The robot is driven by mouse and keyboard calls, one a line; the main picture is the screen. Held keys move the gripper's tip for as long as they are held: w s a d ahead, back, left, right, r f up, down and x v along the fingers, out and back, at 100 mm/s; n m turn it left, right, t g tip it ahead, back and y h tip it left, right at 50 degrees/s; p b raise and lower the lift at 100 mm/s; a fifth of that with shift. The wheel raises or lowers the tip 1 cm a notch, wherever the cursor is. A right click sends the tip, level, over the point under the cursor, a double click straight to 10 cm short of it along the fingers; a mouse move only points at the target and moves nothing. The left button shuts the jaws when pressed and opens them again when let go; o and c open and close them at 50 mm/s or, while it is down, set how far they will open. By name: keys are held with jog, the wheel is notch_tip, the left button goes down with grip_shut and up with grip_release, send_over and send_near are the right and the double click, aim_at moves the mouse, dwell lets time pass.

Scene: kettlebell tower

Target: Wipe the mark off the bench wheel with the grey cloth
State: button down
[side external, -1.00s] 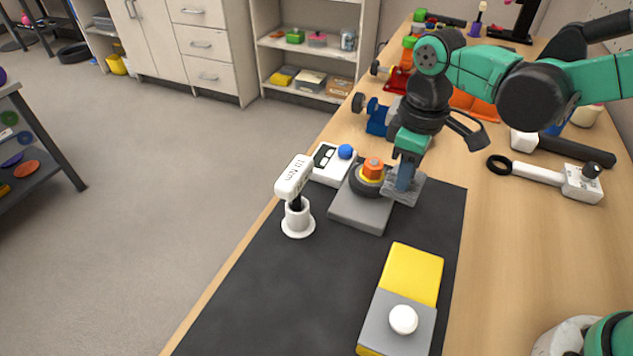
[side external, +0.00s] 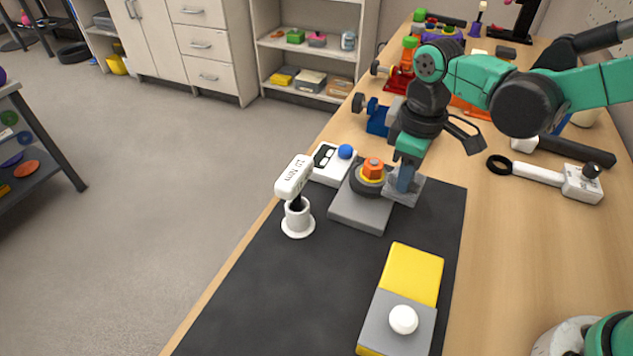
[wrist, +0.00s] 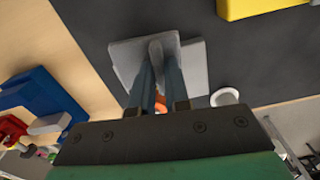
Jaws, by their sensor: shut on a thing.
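The bench wheel (side external: 359,187) is a dark disc with a yellow ring and an orange hub, on a grey base (side external: 361,214) on the black mat. My gripper (side external: 404,189) is shut on the grey cloth (side external: 412,192), just right of the wheel in the side view. The cloth is low, close against the wheel's side and the base; I cannot tell whether it touches the wheel. In the wrist view the cloth (wrist: 138,53) spreads around my fingertips (wrist: 158,60) over the base, and the wheel is mostly hidden. I cannot make out the mark.
A white torque tool (side external: 294,178) stands in a white cup left of the base. A white box with a blue knob (side external: 345,152) is just behind. A yellow-and-grey block (side external: 412,272) with a white ball lies in front. The mat's front left is clear.

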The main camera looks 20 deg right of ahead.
jog(key=shift+w+d, duration=0.55)
jog(key=shift+d, duration=0.1)
jog(key=shift+s+a, duration=0.9)
jog(key=shift+a, duration=0.15)
jog(key=shift+d, duration=0.1)
jog(key=shift+w+d, duration=0.85)
jog(key=shift+d, duration=0.1)
jog(key=shift+s+a, duration=0.85)
jog(key=shift+a, duration=0.2)
jog(key=shift+d, duration=0.1)
